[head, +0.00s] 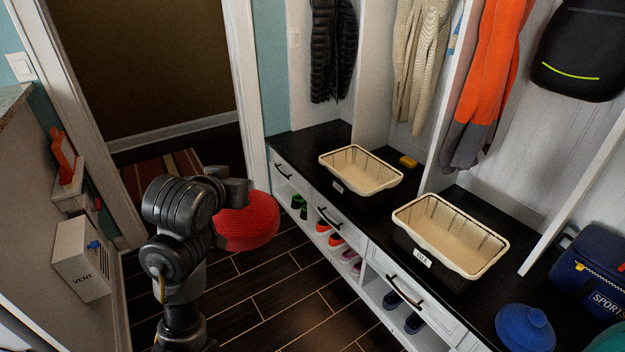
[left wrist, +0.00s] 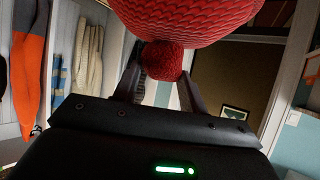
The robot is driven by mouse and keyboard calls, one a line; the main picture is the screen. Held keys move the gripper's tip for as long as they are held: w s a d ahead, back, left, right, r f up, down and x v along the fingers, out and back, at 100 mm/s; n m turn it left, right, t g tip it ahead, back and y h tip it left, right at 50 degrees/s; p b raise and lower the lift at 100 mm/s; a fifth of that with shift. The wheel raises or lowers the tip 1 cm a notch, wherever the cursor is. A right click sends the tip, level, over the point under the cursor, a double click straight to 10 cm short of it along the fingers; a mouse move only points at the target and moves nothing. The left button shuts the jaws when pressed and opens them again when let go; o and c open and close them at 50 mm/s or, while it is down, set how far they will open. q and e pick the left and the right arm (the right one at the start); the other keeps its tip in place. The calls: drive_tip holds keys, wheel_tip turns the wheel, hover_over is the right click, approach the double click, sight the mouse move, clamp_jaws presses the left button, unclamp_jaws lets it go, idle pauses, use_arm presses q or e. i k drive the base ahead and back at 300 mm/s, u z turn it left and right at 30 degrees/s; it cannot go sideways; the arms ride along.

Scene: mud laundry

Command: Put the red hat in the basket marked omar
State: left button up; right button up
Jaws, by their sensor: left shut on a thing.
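The red knitted hat (head: 248,226) hangs from my left gripper (head: 238,192), above the dark floor and left of the bench. In the left wrist view, the fingers of my left gripper (left wrist: 161,78) are shut on the hat's pompom (left wrist: 165,60), with the hat body (left wrist: 190,18) beyond it. Two cream baskets stand on the black bench top: a farther one (head: 347,184) and a nearer one (head: 433,244). Each has a small front tag. The farther tag (head: 337,186) is too small to read; the nearer tag (head: 422,257) is not clearly legible. Both baskets look empty. My right gripper is out of view.
A yellow object (head: 408,162) lies behind the farther basket. A blue hat (head: 525,328) and a blue sports bag (head: 595,270) are at the bench's right end. Coats hang above. Shoes fill cubbies below. A white vent box (head: 82,262) is at left.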

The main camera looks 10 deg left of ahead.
sight(358, 177)
drive_tip(key=u, duration=0.55)
drive_tip(key=i, duration=1.5)
drive_tip(key=z, duration=1)
drive_tip(key=i, duration=0.55)
drive_tip(key=z, duration=0.55)
